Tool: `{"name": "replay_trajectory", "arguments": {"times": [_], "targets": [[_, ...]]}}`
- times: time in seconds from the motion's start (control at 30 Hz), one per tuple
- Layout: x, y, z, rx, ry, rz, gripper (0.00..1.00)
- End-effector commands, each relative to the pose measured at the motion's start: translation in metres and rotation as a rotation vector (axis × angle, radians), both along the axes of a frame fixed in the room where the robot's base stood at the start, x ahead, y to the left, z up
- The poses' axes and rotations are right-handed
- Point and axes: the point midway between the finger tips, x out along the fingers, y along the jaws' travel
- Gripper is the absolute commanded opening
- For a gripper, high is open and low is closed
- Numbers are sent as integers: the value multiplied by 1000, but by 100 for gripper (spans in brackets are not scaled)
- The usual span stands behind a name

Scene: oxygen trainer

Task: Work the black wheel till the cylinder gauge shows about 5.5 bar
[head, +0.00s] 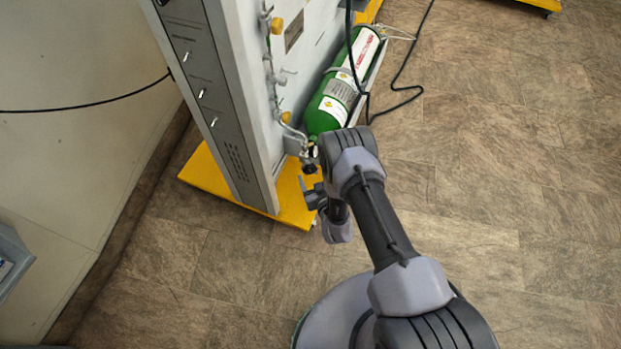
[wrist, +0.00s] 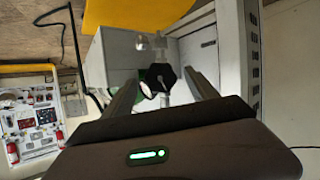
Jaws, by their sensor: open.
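The black wheel (wrist: 162,76) is a lobed knob in the middle of the wrist view, on a metal valve fitting. In the head view it is a small dark shape (head: 309,167) below the green cylinder's (head: 336,92) neck. My gripper (wrist: 160,78) is open, one finger on each side of the wheel, with gaps showing. Whether the fingertips reach the wheel's depth is unclear. In the head view my gripper (head: 307,190) is just below the wheel, partly hidden by my arm. A pale round face, perhaps the cylinder gauge (wrist: 147,90), is beside the wheel; its reading is illegible.
The grey trainer panel (head: 235,100) stands on a yellow base (head: 210,172), left of the cylinder. Small valves with yellow parts (head: 277,26) line its side. A black hose (head: 398,84) loops over the floor. The tiled floor at right is clear.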

Motion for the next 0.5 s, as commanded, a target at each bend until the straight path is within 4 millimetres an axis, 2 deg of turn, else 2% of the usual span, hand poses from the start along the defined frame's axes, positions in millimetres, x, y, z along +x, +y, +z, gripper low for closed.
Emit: {"name": "replay_trajectory", "arguments": {"times": [0.03,0.2,0.5], "targets": [[9,4,-10,1,-4,0,67],[28,10,-13,1,-2,0,67],[32,11,-11,0,-1,0,67]]}}
